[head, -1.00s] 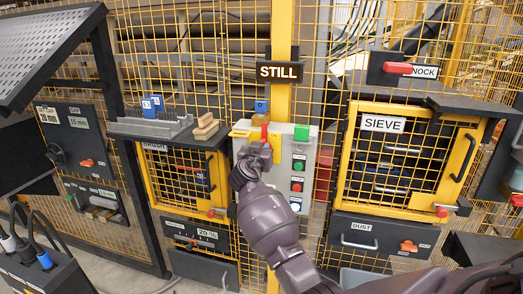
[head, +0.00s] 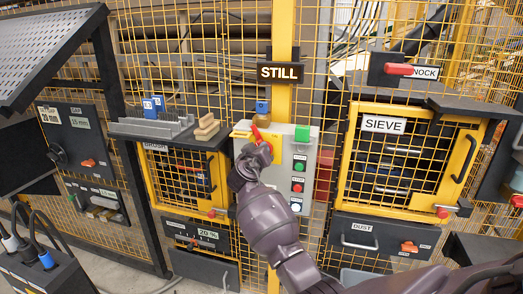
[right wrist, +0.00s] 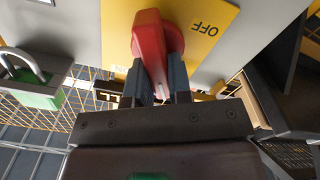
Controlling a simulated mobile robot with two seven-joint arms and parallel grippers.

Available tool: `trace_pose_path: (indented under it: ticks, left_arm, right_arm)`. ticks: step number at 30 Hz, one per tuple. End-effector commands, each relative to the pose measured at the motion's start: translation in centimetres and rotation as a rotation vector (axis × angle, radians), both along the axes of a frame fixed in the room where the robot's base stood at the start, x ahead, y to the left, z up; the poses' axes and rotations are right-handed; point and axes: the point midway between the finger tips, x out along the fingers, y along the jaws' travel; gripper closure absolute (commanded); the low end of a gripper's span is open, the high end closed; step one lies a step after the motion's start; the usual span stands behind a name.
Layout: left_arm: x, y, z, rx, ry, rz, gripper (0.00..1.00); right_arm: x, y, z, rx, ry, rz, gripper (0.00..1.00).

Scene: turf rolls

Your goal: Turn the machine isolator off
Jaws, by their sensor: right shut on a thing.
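The machine isolator has a red handle (head: 257,134) on a yellow plate (head: 241,130), on the upper left of a grey control box (head: 311,158). The handle leans with its top to the left in the head view. My right gripper (head: 257,148) is shut on the handle and hides its lower part. In the right wrist view the red handle (right wrist: 150,40) stands between my two fingers (right wrist: 162,85). The yellow plate there carries the word OFF (right wrist: 205,29); other lettering is partly hidden. My left gripper is not in view.
Green and red buttons (head: 298,187) run down the box's right side. A green padlock (right wrist: 38,92) hangs close by in the right wrist view. A shelf with wooden blocks (head: 207,128) is left of the box; the sieve door (head: 383,125) is right.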

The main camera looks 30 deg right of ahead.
Motion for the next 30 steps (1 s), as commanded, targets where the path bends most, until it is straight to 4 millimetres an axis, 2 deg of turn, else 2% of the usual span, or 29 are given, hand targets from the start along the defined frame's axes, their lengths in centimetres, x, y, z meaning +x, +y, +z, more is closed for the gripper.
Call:
trace_pose_path:
  ticks: [30]
  left_arm:
    - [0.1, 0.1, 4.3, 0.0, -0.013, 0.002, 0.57]
  right_arm:
    - [0.4, 0.4, -0.8, -0.593, 0.698, 0.0, 1.0]
